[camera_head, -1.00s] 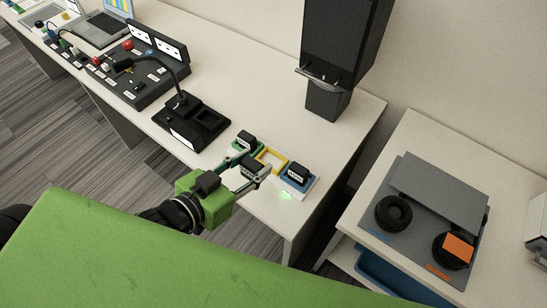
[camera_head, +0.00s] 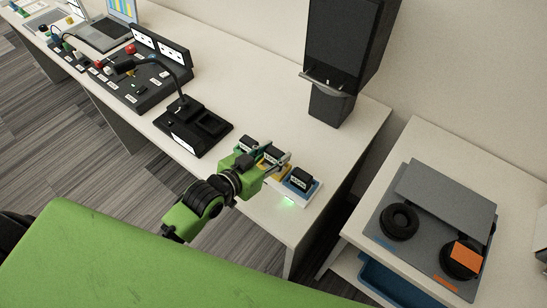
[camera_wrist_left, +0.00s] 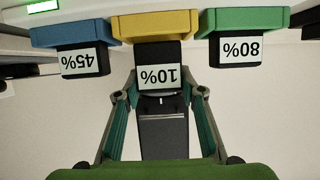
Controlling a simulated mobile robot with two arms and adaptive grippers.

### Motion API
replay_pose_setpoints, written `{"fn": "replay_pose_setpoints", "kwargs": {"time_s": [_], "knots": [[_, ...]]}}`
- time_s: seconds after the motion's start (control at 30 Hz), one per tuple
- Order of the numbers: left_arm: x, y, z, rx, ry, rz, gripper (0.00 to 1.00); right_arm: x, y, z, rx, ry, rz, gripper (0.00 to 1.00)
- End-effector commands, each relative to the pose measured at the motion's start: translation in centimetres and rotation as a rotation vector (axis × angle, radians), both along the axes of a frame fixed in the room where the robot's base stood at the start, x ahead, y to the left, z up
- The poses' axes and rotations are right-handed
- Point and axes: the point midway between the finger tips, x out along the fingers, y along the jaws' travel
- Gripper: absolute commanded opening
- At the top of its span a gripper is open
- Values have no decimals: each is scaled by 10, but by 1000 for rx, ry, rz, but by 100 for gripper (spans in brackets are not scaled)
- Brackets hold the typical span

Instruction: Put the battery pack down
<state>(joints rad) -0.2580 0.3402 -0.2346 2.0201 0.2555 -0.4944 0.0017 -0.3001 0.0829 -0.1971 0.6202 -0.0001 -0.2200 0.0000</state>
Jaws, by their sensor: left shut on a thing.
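My left gripper (camera_head: 272,158) is shut on the black battery pack (camera_head: 275,154) whose white label reads 10% in the left wrist view (camera_wrist_left: 168,76). The pack is at the yellow holder (camera_head: 267,175), the middle one of three, and lines up with it in the left wrist view (camera_wrist_left: 155,27). I cannot tell whether it rests fully in it. The 80% pack (camera_wrist_left: 241,47) is in the green holder (camera_wrist_left: 248,20) on one side, and the 45% pack (camera_wrist_left: 84,61) is in the blue holder (camera_wrist_left: 70,34) on the other. My right gripper is not in view.
A black desk microphone (camera_head: 193,130) on its base stands left of the holders. A tall black device (camera_head: 335,60) stands behind them. A green light (camera_head: 288,203) glows by the blue holder. A side table holds a grey board (camera_head: 440,195) with headset parts.

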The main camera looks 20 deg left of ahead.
Motion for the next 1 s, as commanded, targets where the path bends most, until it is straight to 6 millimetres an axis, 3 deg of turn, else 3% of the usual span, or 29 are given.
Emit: {"fn": "replay_pose_setpoints", "kwargs": {"time_s": [0.13,0.53,0.57,0.6,1.0], "knots": [[-1,0,-19,0,4,1,13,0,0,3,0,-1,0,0],[-2,0,-25,0,2,0,13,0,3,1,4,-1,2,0],[-2,0,-25,0,3,0,44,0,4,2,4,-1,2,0],[-2,0,-24,0,3,0,53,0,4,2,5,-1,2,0],[-2,0,-21,0,2,0,53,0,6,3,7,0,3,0]]}}
